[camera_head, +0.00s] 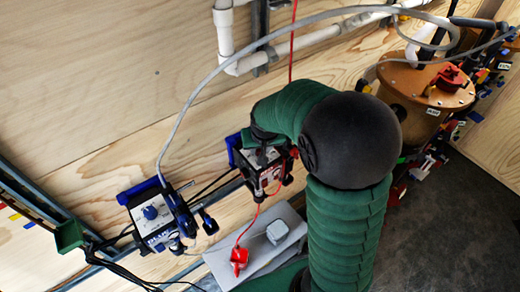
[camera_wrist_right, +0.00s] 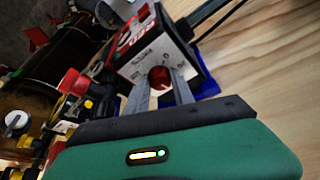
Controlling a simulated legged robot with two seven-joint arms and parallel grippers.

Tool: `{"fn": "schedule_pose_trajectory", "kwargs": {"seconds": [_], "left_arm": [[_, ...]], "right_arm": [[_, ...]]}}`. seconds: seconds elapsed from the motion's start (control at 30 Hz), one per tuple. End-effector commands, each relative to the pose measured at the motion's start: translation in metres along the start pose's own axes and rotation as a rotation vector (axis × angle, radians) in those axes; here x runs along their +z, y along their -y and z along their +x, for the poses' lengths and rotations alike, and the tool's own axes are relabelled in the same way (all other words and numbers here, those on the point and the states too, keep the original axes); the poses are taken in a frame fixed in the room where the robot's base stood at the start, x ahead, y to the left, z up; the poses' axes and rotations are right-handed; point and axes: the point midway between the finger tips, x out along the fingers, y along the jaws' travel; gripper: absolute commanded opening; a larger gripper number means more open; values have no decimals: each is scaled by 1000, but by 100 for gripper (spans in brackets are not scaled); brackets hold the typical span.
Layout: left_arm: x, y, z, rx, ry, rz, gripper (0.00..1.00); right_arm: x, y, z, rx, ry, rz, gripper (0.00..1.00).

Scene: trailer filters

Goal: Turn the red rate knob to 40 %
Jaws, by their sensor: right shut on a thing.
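The red rate knob (camera_wrist_right: 160,77) sits on the pale front face of a small control box (camera_wrist_right: 147,54) with a red label, in the right wrist view. My right gripper (camera_wrist_right: 161,84) has its two grey fingers on either side of the knob, shut on it. The knob's pointer and scale are too small to read. In the head view the same control box (camera_head: 264,178) is on the plywood wall, partly covered by my green right arm; the knob cannot be made out there. My left gripper is not in view.
A similar box with a blue knob (camera_head: 150,212) is at left on the wall. A grey case (camera_head: 225,262) lies below, with a red clip (camera_head: 239,258) on it. A copper-coloured drum (camera_head: 425,85) stands at right. Loose cables and a red wire run near my arm.

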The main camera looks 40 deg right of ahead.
Motion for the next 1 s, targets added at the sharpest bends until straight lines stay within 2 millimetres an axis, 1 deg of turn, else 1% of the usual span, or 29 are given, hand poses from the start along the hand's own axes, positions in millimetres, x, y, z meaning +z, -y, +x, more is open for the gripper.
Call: {"fn": "schedule_pose_trajectory", "kwargs": {"seconds": [0.03, 0.43, 0.47, 0.6, 0.63, 0.9, 1.0], "left_arm": [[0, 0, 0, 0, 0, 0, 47], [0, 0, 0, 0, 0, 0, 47], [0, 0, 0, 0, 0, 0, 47], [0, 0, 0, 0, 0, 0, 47], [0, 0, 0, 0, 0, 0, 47], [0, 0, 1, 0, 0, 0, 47], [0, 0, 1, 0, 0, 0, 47]], "right_arm": [[-6, 0, -2, -4, -15, -3, 0], [-6, 1, -2, -7, -16, -10, 0], [-6, 1, -2, -7, -16, -10, 31], [-4, 1, -2, -6, -12, -10, 49], [-4, 1, -2, -6, -11, -10, 51], [-1, 1, -2, -6, -6, -10, 51], [-1, 1, -8, -7, -6, -12, 51]]}}
